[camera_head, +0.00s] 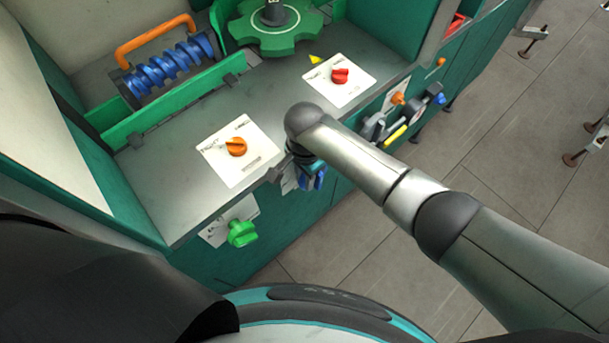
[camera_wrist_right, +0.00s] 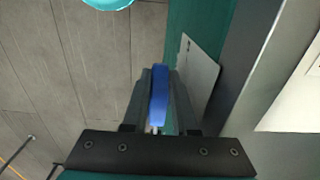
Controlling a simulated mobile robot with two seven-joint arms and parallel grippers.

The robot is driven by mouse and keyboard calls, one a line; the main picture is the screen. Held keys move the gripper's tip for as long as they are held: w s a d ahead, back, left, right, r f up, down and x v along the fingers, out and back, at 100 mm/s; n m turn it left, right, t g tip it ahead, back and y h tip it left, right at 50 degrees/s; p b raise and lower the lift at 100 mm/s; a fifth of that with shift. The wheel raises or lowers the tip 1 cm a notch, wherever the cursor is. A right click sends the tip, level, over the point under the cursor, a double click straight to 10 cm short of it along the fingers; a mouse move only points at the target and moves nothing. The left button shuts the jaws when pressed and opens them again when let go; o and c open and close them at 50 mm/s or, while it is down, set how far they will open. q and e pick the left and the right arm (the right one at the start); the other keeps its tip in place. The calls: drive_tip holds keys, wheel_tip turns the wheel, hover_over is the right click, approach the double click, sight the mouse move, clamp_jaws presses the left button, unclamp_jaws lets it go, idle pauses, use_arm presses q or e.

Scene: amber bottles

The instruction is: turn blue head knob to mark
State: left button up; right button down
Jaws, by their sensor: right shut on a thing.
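The blue knob (camera_wrist_right: 158,97) stands upright between the two dark fingers of my right gripper (camera_wrist_right: 158,100) in the right wrist view. The gripper is shut on it, with a finger on each side. In the head view my right gripper (camera_head: 306,170) is at the green front of the machine, and part of the blue knob (camera_head: 319,180) shows there. A white label plate (camera_wrist_right: 199,76) is beside the knob in the wrist view. I cannot make out the mark on it. My left gripper is not in view.
An orange knob (camera_head: 236,147) and a red knob (camera_head: 340,76) sit on white plates on the grey top. A green knob (camera_head: 242,233) sticks out of the front, left of my gripper. More handles (camera_head: 398,98) stick out to the right.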

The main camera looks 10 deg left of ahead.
drive_tip(key=shift+r+p, duration=0.2)
drive_tip(key=shift+p, duration=0.2)
drive_tip(key=shift+w+g+y, duration=0.1)
drive_tip(key=shift+g+y, duration=0.3)
drive_tip(key=shift+g, duration=0.2)
drive_tip(key=shift+d, duration=0.1)
drive_tip(key=c, duration=1)
unclamp_jaws()
drive_tip(key=r+p, duration=0.1)
drive_tip(key=r, duration=0.4)
drive_tip(key=w+r+p, duration=0.1)
drive_tip(key=r, duration=0.4)
drive_tip(key=d+r+p, duration=0.1)
drive_tip(key=r, duration=0.4)
drive_tip(key=shift+w, duration=0.2)
